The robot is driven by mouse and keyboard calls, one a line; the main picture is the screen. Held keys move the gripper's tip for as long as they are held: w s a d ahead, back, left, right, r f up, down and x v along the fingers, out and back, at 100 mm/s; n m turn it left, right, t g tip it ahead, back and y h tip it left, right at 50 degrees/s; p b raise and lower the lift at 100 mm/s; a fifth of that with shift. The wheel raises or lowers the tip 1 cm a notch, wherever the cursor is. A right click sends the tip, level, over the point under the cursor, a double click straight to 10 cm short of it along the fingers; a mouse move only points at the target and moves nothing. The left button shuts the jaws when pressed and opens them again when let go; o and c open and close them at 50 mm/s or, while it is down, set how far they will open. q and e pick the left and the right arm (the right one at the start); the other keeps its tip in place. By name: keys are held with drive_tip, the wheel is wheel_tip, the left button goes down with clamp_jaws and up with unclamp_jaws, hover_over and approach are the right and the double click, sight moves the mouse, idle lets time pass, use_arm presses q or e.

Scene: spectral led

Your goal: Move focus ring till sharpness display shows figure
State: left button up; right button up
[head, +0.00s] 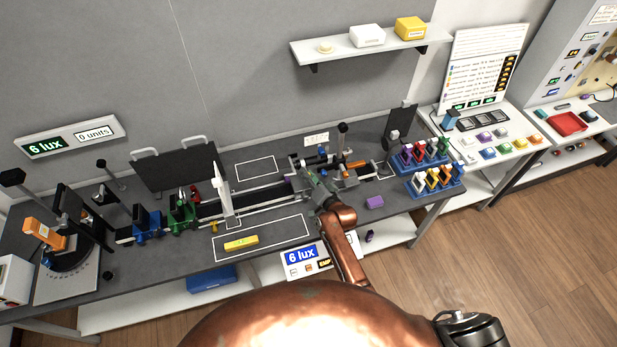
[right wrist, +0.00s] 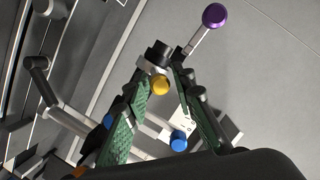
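My right gripper (head: 318,186) reaches over the right part of the bench's optical rail. In the right wrist view the gripper (right wrist: 163,75) is open, its green-padded fingers apart. A black cylindrical part (right wrist: 158,53) shows at the fingertips, with a yellow knob (right wrist: 160,85) between the fingers; contact cannot be told. A purple-tipped lever (right wrist: 214,16) sticks out beyond the tips. I cannot tell which part is the focus ring. The wall display reads "6 lux" (head: 46,147) and "0 units" (head: 94,133); no label names it as sharpness. My left gripper is not in view.
Blue (head: 147,226) and green (head: 182,212) mounts and a white upright plate (head: 222,190) stand along the rail. A yellow block (head: 241,243) lies in front. Blue racks (head: 436,183) stand at right.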

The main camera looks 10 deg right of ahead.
drive_tip(key=shift+o, duration=1)
drive_tip(key=shift+f, duration=0.3)
drive_tip(key=shift+s, duration=0.1)
drive_tip(key=shift+s, duration=0.1)
drive_tip(key=v, duration=1.1)
drive_tip(key=shift+s+r, duration=0.25)
drive_tip(key=shift+s, duration=0.05)
drive_tip(key=shift+c, duration=0.2)
